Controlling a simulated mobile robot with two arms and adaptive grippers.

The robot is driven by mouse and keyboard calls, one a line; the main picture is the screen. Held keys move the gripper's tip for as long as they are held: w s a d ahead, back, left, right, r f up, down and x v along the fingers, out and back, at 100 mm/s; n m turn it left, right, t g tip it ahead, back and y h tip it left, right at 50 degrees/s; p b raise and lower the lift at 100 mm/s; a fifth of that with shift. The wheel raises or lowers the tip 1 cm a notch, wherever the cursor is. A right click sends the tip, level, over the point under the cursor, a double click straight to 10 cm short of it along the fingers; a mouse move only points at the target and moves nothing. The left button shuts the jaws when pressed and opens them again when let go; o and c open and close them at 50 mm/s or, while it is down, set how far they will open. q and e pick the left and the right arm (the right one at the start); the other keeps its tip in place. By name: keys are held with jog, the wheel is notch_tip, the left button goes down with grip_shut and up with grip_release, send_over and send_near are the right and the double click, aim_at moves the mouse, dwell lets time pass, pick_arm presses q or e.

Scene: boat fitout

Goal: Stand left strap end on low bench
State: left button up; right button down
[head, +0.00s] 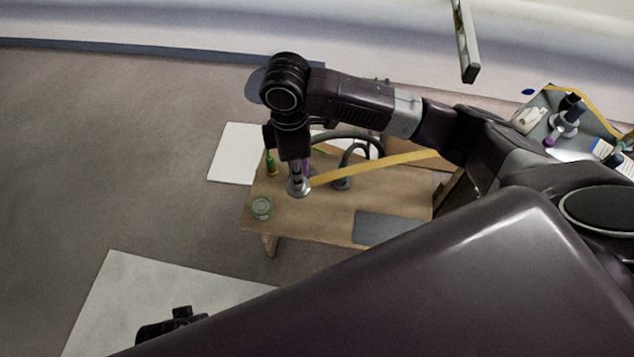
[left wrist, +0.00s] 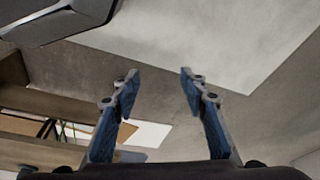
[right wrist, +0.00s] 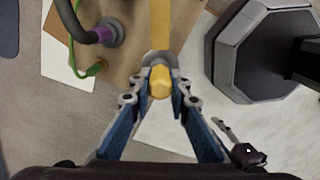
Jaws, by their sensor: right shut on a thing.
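The left strap end (head: 299,187), a grey round base with a yellow part on top (right wrist: 160,82), is held by my right gripper (head: 296,176). That gripper's fingers close on the yellow part in the right wrist view. The yellow strap (head: 380,166) runs from it to the right, and its far end is hidden behind my arm. The low wooden bench (head: 300,215) lies beneath. The strap end appears over its left part; I cannot tell whether its base touches the top. My left gripper (left wrist: 155,85) is open and empty, away from the bench.
On the bench are a green tin (head: 262,208), a green bottle-like item (head: 270,163), a dark hose with a grey base (head: 342,183) and a grey mat (head: 388,228). A grey tray of parts (head: 540,132) stands at the right. Bench top between tin and mat looks clear.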

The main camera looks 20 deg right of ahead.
notch_tip(320, 180, down, 18)
jog(key=b, duration=0.5)
pick_arm(q)
jog(key=w+v, duration=0.2)
jog(key=v, duration=0.9)
jog(key=shift+r+t, duration=0.4)
jog(key=shift+r, duration=0.1)
jog(key=shift+s+a, duration=0.1)
pick_arm(e)
jog(key=c, duration=1.8)
grip_release()
jog(key=shift+f, duration=0.1)
